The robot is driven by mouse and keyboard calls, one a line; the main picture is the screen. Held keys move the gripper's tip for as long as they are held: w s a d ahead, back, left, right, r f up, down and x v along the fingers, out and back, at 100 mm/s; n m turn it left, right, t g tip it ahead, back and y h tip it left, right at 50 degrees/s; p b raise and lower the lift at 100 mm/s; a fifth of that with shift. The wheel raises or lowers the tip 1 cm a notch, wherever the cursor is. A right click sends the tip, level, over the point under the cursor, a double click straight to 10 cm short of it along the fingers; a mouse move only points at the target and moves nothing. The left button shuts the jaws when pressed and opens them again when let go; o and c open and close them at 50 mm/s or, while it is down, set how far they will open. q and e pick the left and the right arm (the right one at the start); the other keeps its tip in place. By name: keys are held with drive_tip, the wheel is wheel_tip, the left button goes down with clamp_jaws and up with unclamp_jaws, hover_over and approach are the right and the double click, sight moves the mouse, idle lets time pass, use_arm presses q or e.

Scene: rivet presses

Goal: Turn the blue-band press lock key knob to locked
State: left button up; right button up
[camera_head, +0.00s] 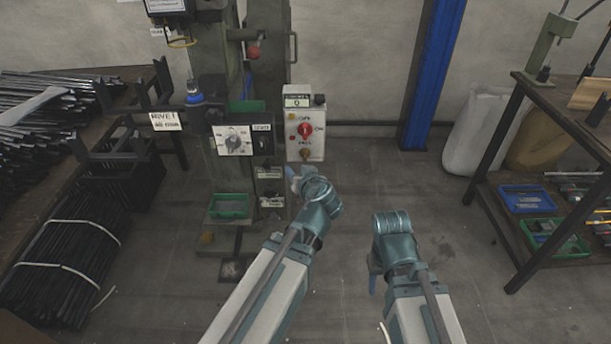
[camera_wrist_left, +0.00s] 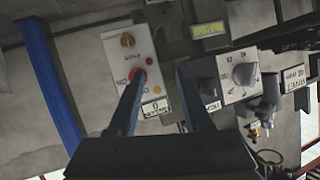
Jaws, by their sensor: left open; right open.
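The press (camera_head: 240,75) stands at the back left, with a light grey control box (camera_head: 318,125) on its right side. The box carries a red knob (camera_head: 305,131) with ON/OFF-type lettering and a small brass knob (camera_head: 305,154) below it. In the left wrist view the box is turned, with the brass knob (camera_wrist_left: 127,40) at the top and the red knob (camera_wrist_left: 138,76) partly behind a finger. I cannot read the brass knob's setting. My left gripper (camera_head: 292,180) is open and empty, just below the box; its fingers (camera_wrist_left: 160,72) show apart. My right gripper (camera_head: 373,278) is open, pointing down over the floor.
A dial panel (camera_head: 233,141) sits left of the box, above a green tray (camera_head: 230,206). A rack of dark rods (camera_head: 70,250) stands at left, and a blue post (camera_head: 432,75) behind. A bench (camera_head: 540,95) with bins is at right. The middle floor is clear.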

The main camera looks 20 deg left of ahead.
use_arm(q)
drive_tip(key=w+f+m+t+h+b, duration=0.1)
drive_tip(key=w+f+t+h+b, duration=0.1)
drive_tip(key=w+f+t+b, duration=0.3)
wheel_tip(320, 180, down, 5)
drive_tip(key=t+b, duration=0.1)
drive_tip(key=b, duration=0.9)
drive_tip(key=shift+w+d+r+b, duration=0.2)
drive_tip(key=shift+d+b, duration=0.05)
drive_tip(key=shift+b, duration=0.05)
use_arm(e)
wheel_tip(320, 180, down, 18)
use_arm(q)
drive_tip(key=shift+r, duration=0.1)
